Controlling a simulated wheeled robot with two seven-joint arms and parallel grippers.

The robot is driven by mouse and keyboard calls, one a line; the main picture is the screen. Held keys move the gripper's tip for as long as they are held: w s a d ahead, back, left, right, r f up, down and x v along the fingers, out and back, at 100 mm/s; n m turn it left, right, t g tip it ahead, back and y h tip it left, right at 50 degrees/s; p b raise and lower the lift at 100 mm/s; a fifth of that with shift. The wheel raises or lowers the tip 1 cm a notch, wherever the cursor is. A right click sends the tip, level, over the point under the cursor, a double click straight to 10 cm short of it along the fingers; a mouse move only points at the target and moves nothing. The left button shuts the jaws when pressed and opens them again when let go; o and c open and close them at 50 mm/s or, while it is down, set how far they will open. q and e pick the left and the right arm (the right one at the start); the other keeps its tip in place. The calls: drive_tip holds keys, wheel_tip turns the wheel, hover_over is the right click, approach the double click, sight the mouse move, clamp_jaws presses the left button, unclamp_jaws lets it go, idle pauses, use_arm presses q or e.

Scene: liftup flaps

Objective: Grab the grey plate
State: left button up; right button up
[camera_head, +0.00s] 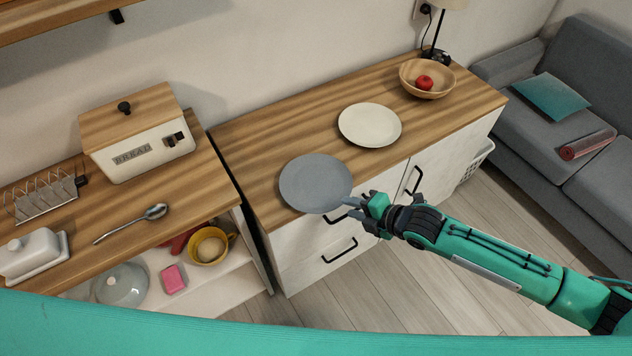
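The grey plate (314,182) lies flat on the wooden top of the white cabinet, close to its front edge. My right gripper (350,208) comes in from the right, with its fingers at the plate's lower right rim. At this size I cannot tell whether the fingers are around the rim or only beside it, nor how far apart they are. The plate looks level on the counter. My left gripper is not in the picture.
A cream plate (369,125) and a wooden bowl (427,80) holding a red apple (424,82) stand farther right on the counter. Black drawer handles (340,250) stick out below. A bread box (136,133) and spoon (131,223) are on the left counter.

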sight(336, 203)
drive_tip(key=shift+p+x, duration=0.3)
drive_tip(key=shift+x, duration=1.5)
drive_tip(key=shift+c, duration=0.2)
clamp_jaws()
drive_tip(key=shift+r, duration=0.1)
drive_tip(key=shift+s, duration=0.1)
